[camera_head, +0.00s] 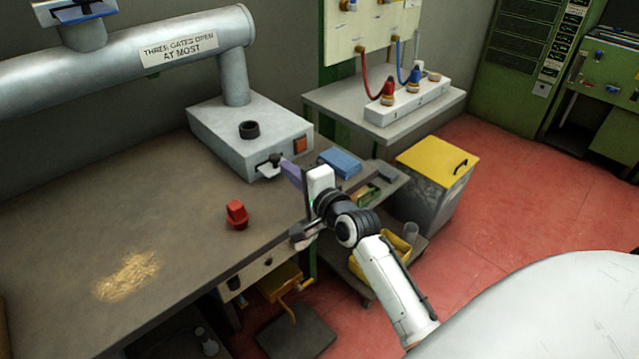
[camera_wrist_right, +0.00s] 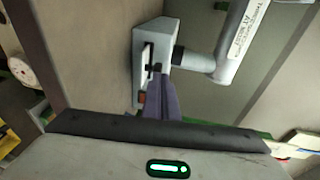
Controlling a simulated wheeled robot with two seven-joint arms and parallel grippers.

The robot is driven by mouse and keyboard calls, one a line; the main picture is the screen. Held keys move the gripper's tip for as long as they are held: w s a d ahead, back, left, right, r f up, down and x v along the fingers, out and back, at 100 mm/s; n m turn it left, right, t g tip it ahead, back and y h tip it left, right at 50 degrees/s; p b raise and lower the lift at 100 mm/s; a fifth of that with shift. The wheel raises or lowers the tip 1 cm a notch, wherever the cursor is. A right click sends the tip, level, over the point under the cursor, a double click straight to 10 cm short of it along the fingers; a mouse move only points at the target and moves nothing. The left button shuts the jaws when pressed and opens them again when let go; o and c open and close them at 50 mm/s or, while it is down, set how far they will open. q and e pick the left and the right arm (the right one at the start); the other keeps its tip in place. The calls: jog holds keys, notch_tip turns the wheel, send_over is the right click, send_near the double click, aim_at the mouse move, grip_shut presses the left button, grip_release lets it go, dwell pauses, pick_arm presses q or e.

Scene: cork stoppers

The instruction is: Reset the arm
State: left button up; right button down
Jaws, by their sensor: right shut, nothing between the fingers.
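My right arm reaches in from the lower right in the head view. Its right gripper (camera_head: 291,171) has purple fingers that are shut with nothing between them. They point at the front of a grey metal box (camera_head: 235,137) on the workbench. The fingertips are close to a small lever (camera_head: 268,165) on that box; I cannot tell whether they touch it. In the right wrist view the shut fingers (camera_wrist_right: 158,98) show in front of the grey box (camera_wrist_right: 148,62). My left gripper is not in view.
A grey pipe (camera_head: 120,65) rises from the grey box. A yellow-lidded bin (camera_head: 435,160) stands to the right. Red floor (camera_head: 520,200) is clear beyond it.

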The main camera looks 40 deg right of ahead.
jog(key=s+r+b, duration=0.1)
jog(key=s, duration=0.9)
jog(key=shift+s+a+r, duration=0.25)
jog(key=shift+s, duration=0.05)
jog(key=s+a+f+n+g+y, duration=0.1)
jog(key=s+a+f+n+g, duration=0.1)
jog(key=s+a+f+n, duration=0.3)
jog(key=s+a+f+n+g+y, duration=0.1)
jog(key=s+a+f+n+g, duration=0.2)
jog(key=s+a+f+n, duration=0.2)
jog(key=s+a+f+n+g+y, duration=0.1)
jog(key=s+a+f+n+g, duration=0.2)
jog(key=s+f+n, duration=0.7)
notch_tip(320, 180, down, 7)
jog(key=shift+s+a+r+n+y, duration=0.25)
jog(key=shift+s+a, duration=0.35)
jog(key=shift+a, duration=0.6)
